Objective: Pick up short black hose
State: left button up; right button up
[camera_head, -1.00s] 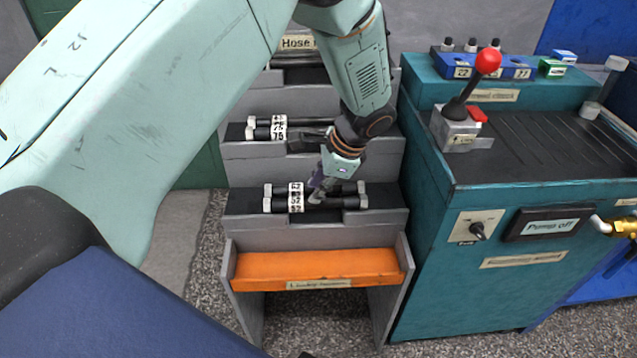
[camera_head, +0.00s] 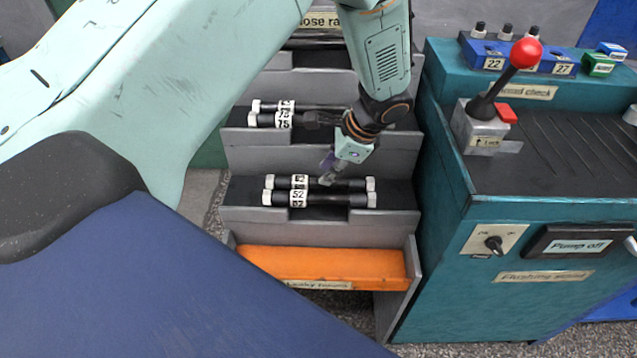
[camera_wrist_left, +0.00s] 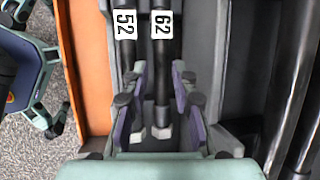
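Two short black hoses with white ends lie side by side on the lower step of the grey rack. The far one is labelled 62 (camera_head: 340,183) and the near one is labelled 52 (camera_head: 335,199). My left gripper (camera_head: 326,175) points down at the far hose, right of its label. In the left wrist view my left gripper (camera_wrist_left: 158,107) is open, with hose 62 (camera_wrist_left: 161,75) between its fingers. Hose 52 (camera_wrist_left: 128,55) runs close by the left finger, which hides part of it. Neither hose is visibly lifted. My right gripper is not in view.
More black hoses, one labelled 75 (camera_head: 284,121), lie on the step above. An orange tray (camera_head: 320,265) is at the rack's front. A teal bench (camera_head: 450,250) with a red-knobbed lever (camera_head: 525,53) stands close on the right.

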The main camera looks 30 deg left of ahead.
pick_arm(q)
jog(key=b+x, duration=0.2)
jog(key=x, duration=0.2)
jog(key=shift+s+f, duration=0.1)
jog(key=shift+f, duration=0.1)
jog(key=shift+a+f, duration=0.2)
jog(key=shift+f, duration=0.05)
jog(key=shift+w+f, duration=0.1)
jog(key=shift+w, duration=0.1)
jog(key=shift+s, duration=0.15)
jog(key=c, duration=0.4)
grip_shut()
